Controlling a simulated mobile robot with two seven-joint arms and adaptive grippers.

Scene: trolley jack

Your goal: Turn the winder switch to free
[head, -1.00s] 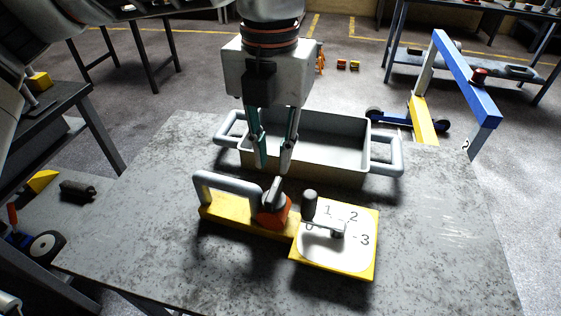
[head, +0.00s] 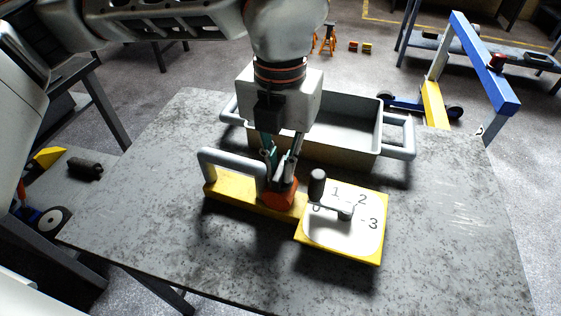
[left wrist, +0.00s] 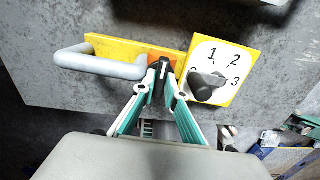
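The winder switch (head: 281,199) is an orange-red block with a dark grey knob, set on a yellow base plate (head: 226,198) between a grey handle and the number dial. In the left wrist view the orange switch (left wrist: 178,57) is partly hidden behind the fingertips. My left gripper (head: 280,184) points down over the switch, its fingertips drawn together on both sides of the knob. It also shows in the left wrist view (left wrist: 162,70). The knob is mostly hidden between the fingers, and its pointing direction is hard to read. My right gripper is not in view.
The grey handle (head: 231,157) stands close left of the switch. The white dial plate (head: 335,226) with a crank knob (head: 317,184) stands close right. A grey tray (head: 396,156) sits behind. The table's front and right are clear.

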